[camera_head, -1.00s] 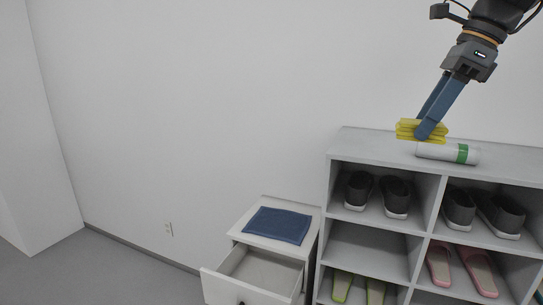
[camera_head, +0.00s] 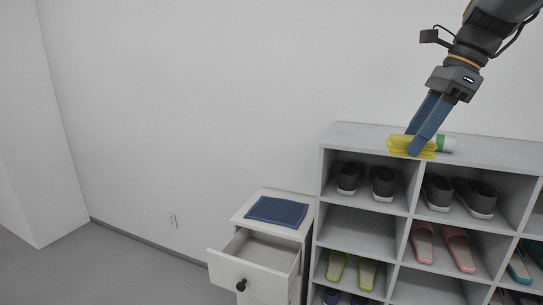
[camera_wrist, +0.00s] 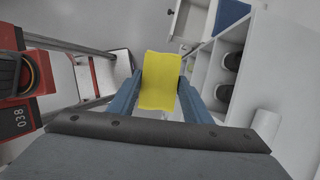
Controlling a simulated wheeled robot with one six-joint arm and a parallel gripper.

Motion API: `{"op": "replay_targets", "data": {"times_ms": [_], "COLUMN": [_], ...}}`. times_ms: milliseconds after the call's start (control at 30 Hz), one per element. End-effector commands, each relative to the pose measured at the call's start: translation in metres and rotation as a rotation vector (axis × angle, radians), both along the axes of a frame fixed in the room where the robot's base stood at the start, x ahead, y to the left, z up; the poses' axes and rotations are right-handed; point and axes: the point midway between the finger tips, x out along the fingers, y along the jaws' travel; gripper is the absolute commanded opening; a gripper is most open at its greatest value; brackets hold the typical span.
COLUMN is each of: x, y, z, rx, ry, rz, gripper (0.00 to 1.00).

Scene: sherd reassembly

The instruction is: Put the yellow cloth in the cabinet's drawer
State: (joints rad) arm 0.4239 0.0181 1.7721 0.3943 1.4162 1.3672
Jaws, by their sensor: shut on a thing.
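The folded yellow cloth (camera_head: 400,146) is between the blue fingers of my gripper (camera_head: 418,148), near the front edge of the shelf top. My gripper (camera_wrist: 160,88) is shut on the cloth (camera_wrist: 160,78), which also shows in the wrist view. The small white cabinet (camera_head: 268,287) stands left of the shoe shelf. Its top drawer (camera_head: 262,250) is pulled open and looks empty inside. The drawer also shows in part at the top of the wrist view (camera_wrist: 190,22).
A folded dark blue cloth (camera_head: 277,211) lies on the cabinet top. The shoe shelf (camera_head: 345,134) holds several shoes and slippers. A white-and-green cylinder (camera_head: 445,143) lies on its top, behind the gripper. A red ladder-like frame (camera_wrist: 75,45) is at the left in the wrist view.

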Motion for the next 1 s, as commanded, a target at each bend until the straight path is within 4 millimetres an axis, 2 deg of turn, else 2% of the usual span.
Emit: {"op": "replay_targets", "data": {"times_ms": [233,367,500,700,867,1000], "x": [0.021,0.035,0.051,0.063,0.064,0.054], "y": [0.002,0.006,0.016,0.034,0.054,0.072], "z": [-0.047,-0.087,-0.145,-0.232,-0.307,-0.376], "rx": [0.003,0.003,0.005,0.006,0.006,0.007], "ry": [0.006,0.009,0.010,0.010,0.010,0.011], "rz": [0.156,0.293,0.496,0.817,1.104,1.376], "gripper": [0.23,0.23,0.23,0.23,0.23,0.23]}}
